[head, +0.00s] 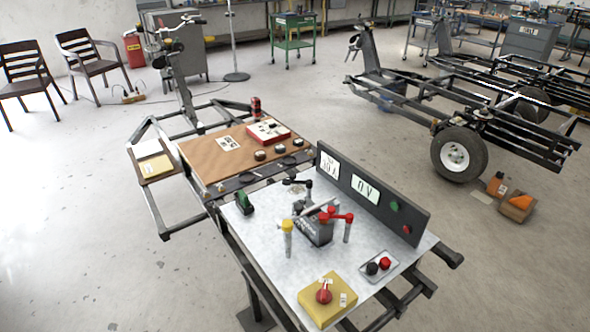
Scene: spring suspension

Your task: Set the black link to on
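A small black link-like part (298,182) stands near the back edge of the grey bench top (265,262), behind a dark block (317,231). It seems to be a short bar on a post; it is too small to tell whether it is set to on or off. A similar red link (338,216) sits on top of posts just right of the block. A black knob (372,268) and a red knob (385,263) sit on a small plate at the right. Neither of my grippers shows in the head view.
A dark panel (411,222) with two displays, a green and a red button stands along the bench's right side. A yellow box (327,303) with a red knob is at the front. A yellow-topped post (288,227) stands upright. A green item (246,203) lies left.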

